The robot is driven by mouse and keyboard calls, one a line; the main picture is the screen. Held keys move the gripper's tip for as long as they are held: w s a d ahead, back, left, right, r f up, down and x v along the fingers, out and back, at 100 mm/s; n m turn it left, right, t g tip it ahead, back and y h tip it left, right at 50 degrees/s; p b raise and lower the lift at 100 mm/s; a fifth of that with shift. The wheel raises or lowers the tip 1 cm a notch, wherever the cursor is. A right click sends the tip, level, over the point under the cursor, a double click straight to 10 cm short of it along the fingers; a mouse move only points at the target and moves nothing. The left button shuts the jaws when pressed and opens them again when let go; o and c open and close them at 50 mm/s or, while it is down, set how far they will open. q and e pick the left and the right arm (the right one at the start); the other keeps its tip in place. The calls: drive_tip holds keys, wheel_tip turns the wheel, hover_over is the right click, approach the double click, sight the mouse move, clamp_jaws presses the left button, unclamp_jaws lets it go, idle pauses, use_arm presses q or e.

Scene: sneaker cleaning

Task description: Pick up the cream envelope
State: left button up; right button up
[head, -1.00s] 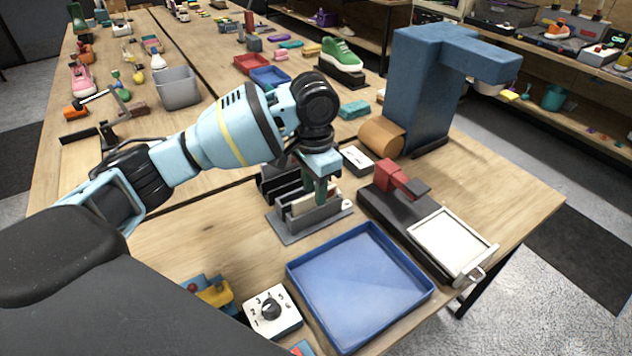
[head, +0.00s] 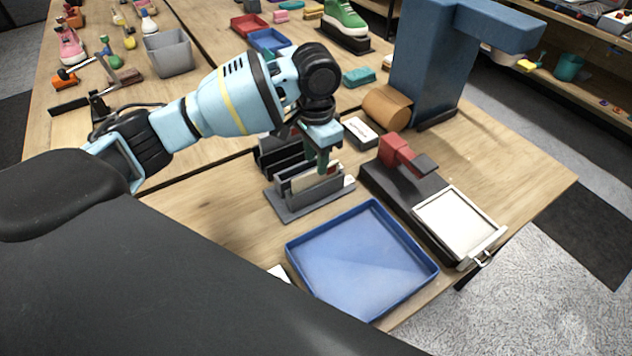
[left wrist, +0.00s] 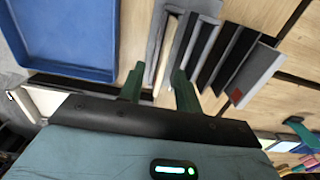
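The cream envelope (head: 303,182) stands on edge in a slot of the grey sorter (head: 283,209), with only its upper part showing. In the left wrist view it is a thin pale strip (left wrist: 165,52) between grey dividers. My left gripper (head: 310,152) is above the sorter, pointing down, with its green fingers apart. In the left wrist view the fingers (left wrist: 159,86) are open, with the envelope's edge lying between their lines. I cannot tell whether a finger touches it. My right gripper is not in view.
A blue tray (head: 362,262) lies in front of the sorter. A dark device with a red handle (head: 397,152) and pale plate (head: 456,222) stands to the right. A brown roll (head: 386,107) and a tall blue stand (head: 425,65) are behind. Bare wood lies left of the sorter.

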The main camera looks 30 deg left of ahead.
sight(316, 183)
use_arm(q)
drive_tip(key=f, duration=0.5)
drive_tip(key=shift+w+a, duration=0.15)
drive_tip(key=shift+w, duration=0.1)
clamp_jaws()
